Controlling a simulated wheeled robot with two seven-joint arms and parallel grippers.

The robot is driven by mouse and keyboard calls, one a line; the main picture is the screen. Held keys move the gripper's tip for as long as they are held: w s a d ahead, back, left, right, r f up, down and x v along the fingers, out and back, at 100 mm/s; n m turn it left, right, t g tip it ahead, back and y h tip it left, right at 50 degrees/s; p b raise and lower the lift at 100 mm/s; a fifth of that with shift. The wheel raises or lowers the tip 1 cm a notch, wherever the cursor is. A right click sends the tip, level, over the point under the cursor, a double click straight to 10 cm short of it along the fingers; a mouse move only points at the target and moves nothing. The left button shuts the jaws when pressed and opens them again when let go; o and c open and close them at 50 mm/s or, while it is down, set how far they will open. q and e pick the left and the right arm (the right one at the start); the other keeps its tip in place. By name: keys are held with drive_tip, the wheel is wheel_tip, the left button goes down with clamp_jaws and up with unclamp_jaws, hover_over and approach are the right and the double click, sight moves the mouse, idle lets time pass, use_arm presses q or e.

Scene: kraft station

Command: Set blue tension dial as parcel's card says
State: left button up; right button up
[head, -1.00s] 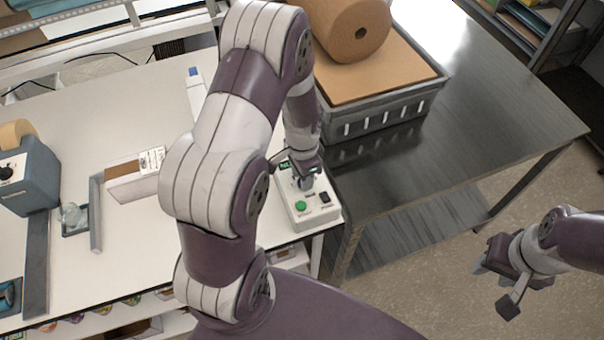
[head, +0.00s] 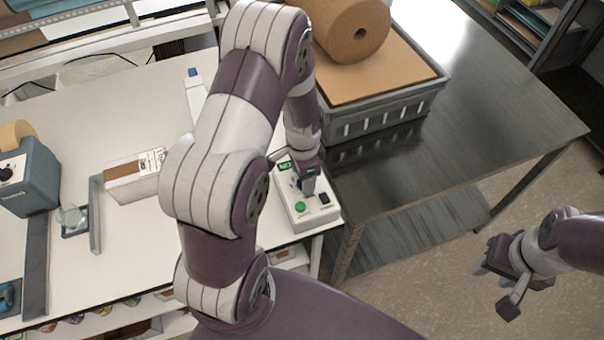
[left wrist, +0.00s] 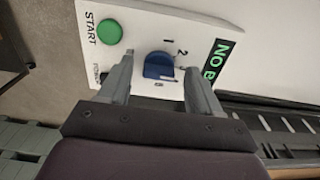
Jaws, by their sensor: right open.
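The blue tension dial (left wrist: 159,66) is on the white control box (head: 312,219), beside the printed 1 and 2. In the left wrist view it lies between my left gripper's two fingers (left wrist: 160,75), which are spread with a gap on each side. In the head view my left gripper (head: 306,188) is over the box and mostly hides the dial. The parcel (head: 133,182), a box with a white printed card (head: 151,161), lies on the white table; its print is too small to read. My right gripper (head: 494,287) is open and empty, off the table at the right.
The box has a green START button (head: 300,206), a black switch (head: 324,198) and a green-lit display (head: 285,166). A grey crate (head: 385,121) with a brown paper roll (head: 345,28) stands behind, on the metal table (head: 480,110). A blue-grey dispenser (head: 30,180) stands left.

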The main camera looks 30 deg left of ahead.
use_arm(q)
wheel_tip(320, 180, up, 13)
drive_tip(key=b, duration=0.2)
drive_tip(key=shift+f+b, duration=0.2)
drive_tip(key=shift+b, duration=0.2)
